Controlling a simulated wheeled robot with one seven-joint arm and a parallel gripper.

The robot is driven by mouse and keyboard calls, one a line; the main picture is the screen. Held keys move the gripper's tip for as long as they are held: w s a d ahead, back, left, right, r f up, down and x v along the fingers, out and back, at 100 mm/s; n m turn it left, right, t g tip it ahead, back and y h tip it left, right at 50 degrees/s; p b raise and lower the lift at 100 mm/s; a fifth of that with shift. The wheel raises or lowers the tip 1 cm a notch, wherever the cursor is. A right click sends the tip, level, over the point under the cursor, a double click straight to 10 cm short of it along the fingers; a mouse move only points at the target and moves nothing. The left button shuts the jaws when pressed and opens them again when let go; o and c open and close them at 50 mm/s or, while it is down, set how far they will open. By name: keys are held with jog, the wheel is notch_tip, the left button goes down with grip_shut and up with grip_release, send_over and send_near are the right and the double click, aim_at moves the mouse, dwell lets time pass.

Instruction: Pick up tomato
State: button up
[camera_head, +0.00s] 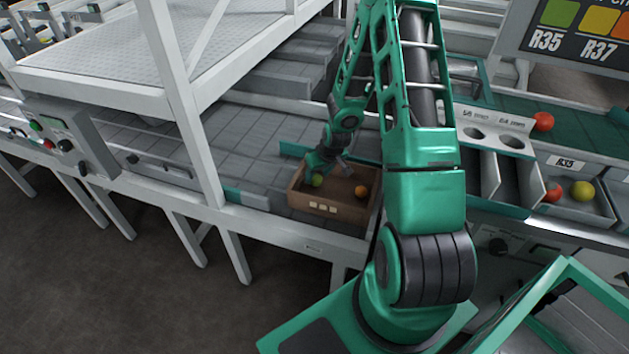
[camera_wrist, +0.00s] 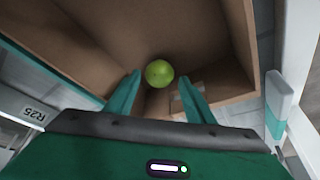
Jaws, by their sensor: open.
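A green tomato (camera_wrist: 159,73) lies in a brown box (camera_wrist: 222,40), close to the box's walls. In the wrist view it sits just beyond and between my two fingertips, and no finger is seen touching it. My gripper (camera_wrist: 160,84) is open and empty, pointing into the box. In the head view the green tomato (camera_head: 317,180) shows at the left inside the box (camera_head: 329,206), next to my gripper (camera_head: 322,170). An orange tomato (camera_head: 361,191) lies at the right inside the same box.
The box stands on a grey conveyor (camera_head: 246,180) with a white frame post (camera_head: 182,100) to its left. Sorting bins at the right hold red and yellow tomatoes (camera_head: 582,190). A red tomato (camera_head: 543,121) lies on the green belt behind. A sign (camera_head: 585,30) reads R35 and R37.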

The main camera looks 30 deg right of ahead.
aim_at(315, 180)
jog(key=shift+x, duration=1.45)
jog(key=c, duration=0.5)
jog(key=shift+c, duration=0.2)
